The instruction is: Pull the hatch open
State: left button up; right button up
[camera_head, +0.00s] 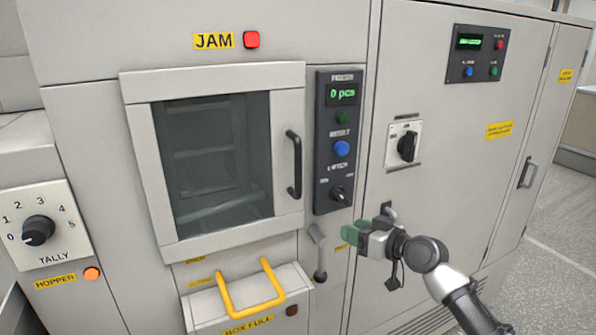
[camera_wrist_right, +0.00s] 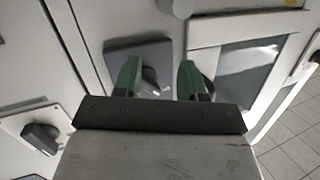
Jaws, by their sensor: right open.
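The hatch (camera_head: 137,135) is a pale framed door with a dark window, and it looks closed in the machine front. Its dark vertical bar handle (camera_head: 293,165) is on the right side of the frame. My right gripper (camera_head: 364,245) is open and empty, low and to the right of the handle, apart from it. In the right wrist view its green fingers (camera_wrist_right: 158,78) are spread, with a dark panel and its knob (camera_wrist_right: 150,80) behind them. Part of the hatch's pale frame and window (camera_wrist_right: 235,70) shows at the right there. My left gripper is not in view.
A dark control panel (camera_head: 326,190) with buttons and a knob is right of the hatch. A grey lever (camera_head: 318,255) hangs below it. A rotary switch (camera_head: 406,146) is farther right. A yellow-handled box (camera_head: 208,303) juts out below the hatch.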

aim_at(298, 170)
jog(key=s+a+r+n+g+y, duration=0.1)
jog(key=s+a+r+n+y, duration=0.15)
jog(key=r, duration=0.55)
jog(key=s+a+r+n+g+y, duration=0.1)
jog(key=s+a+r+n+y, duration=0.15)
jog(key=r, duration=0.45)
jog(key=p+x, duration=0.4)
jog(key=x, duration=0.5)
jog(key=shift+w+r, duration=0.1)
jog(key=shift+w, duration=0.1)
jog(key=shift+w+a, duration=0.2)
jog(key=shift+a, duration=0.1)
jog(key=shift+c, duration=0.5)
grip_shut()
